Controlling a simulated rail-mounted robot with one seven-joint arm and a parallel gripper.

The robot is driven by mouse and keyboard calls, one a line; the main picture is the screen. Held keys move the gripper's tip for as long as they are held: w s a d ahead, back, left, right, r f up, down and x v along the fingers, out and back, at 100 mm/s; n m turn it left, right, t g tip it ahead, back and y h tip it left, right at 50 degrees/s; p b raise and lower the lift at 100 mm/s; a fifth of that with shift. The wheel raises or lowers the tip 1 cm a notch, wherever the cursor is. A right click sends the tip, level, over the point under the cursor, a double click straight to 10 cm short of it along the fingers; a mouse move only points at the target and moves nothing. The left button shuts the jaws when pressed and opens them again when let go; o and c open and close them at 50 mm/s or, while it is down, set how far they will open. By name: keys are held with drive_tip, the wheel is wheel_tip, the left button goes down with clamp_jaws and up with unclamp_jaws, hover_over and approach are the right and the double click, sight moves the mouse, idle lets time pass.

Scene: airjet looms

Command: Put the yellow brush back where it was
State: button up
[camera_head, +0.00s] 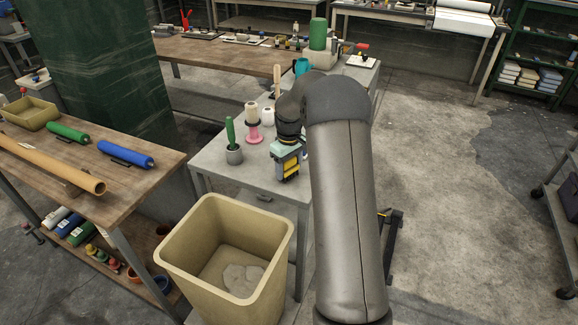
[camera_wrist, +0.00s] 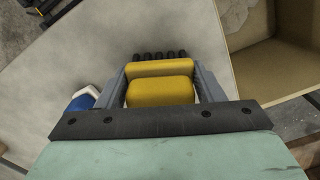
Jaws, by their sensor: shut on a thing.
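My gripper (camera_head: 287,172) points down over the small grey table (camera_head: 215,167), at its right part. It is shut on the yellow brush (camera_wrist: 160,92), which shows between the fingers in the wrist view, with a row of dark bristle tufts at its far edge. In the head view only a little yellow shows at the fingers, and my arm hides the table's right side. I cannot tell whether the brush touches the tabletop.
A beige bin (camera_head: 185,245) stands in front. A blue-and-white thing (camera_wrist: 82,101) lies beside my gripper.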

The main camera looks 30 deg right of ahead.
drive_tip(key=shift+f, duration=0.2)
drive_tip(key=o, duration=0.9)
drive_tip(key=shift+o, duration=0.2)
drive_tip(key=shift+r, duration=0.15)
